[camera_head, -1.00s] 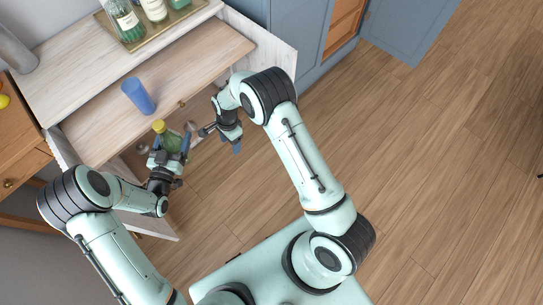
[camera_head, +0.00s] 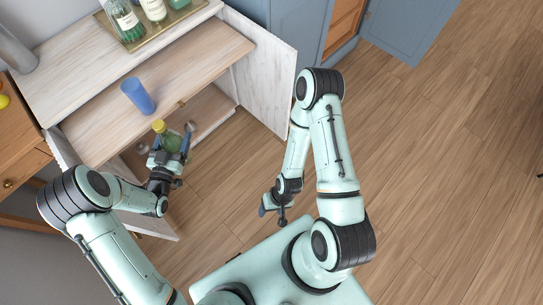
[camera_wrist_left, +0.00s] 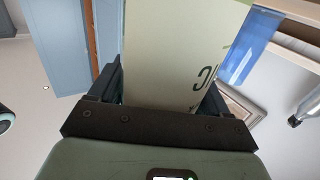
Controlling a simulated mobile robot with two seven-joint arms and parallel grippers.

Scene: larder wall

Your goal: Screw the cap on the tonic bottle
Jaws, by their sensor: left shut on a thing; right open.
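In the left wrist view the bottle's pale label (camera_wrist_left: 180,60) fills the middle between the fingers (camera_wrist_left: 160,88). The cap is outside that view, and I cannot tell how tightly it sits. My right gripper (camera_head: 272,206) is open and empty, low over the floor near my base, well away from the bottle.
A blue cup (camera_head: 138,96) stands on the pull-out wooden shelf (camera_head: 190,70); blue also shows in the wrist view (camera_wrist_left: 248,50). A tray with bottles (camera_head: 150,30) sits on the upper counter. An open white door (camera_head: 262,75) stands to the right. Clear glassware is below the shelf.

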